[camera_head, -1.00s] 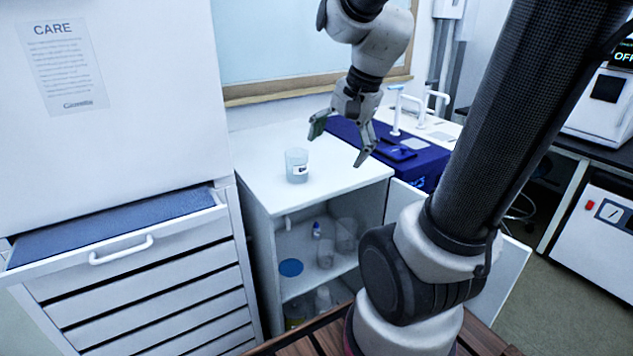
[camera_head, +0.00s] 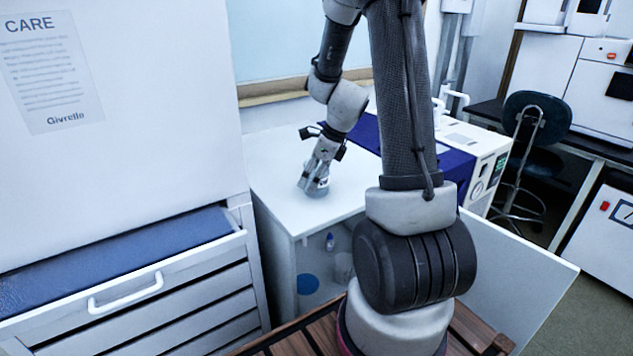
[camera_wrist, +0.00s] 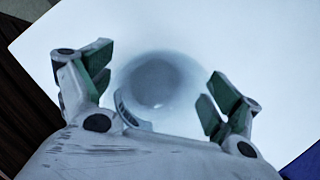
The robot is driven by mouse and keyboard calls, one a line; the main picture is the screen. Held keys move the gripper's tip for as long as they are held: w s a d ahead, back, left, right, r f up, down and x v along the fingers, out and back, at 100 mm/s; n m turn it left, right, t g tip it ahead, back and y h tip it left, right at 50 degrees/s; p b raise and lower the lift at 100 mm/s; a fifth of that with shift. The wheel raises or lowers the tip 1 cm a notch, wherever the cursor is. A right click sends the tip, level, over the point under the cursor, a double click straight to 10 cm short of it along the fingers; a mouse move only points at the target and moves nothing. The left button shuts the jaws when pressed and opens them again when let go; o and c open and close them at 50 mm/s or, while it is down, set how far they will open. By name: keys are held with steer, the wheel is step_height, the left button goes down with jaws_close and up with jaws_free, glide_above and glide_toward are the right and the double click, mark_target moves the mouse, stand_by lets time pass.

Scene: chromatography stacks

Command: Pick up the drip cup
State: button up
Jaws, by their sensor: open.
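The drip cup is a small clear cup (camera_head: 317,188) standing upright on the white cabinet top in the head view. My gripper (camera_head: 314,178) is down at the cup, and its fingers cover much of it. In the wrist view the cup (camera_wrist: 157,84) shows as a round, pale shape between the two green-padded fingers of my gripper (camera_wrist: 160,92). The fingers are spread, with a gap on each side of the cup. The lower part of the cup is hidden by my gripper's body.
The white cabinet top (camera_head: 275,185) is otherwise clear around the cup. Its door (camera_head: 515,265) stands open, with a blue disc (camera_head: 308,284) and a small bottle (camera_head: 330,242) inside. A drawer (camera_head: 120,255) is pulled out at left. A blue-and-white machine (camera_head: 470,155) stands to the right.

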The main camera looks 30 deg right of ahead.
steer(key=shift+w+a+f, duration=0.1)
steer(key=shift+f, duration=0.35)
steer(key=shift+c, duration=0.2)
steer(key=c, duration=0.9)
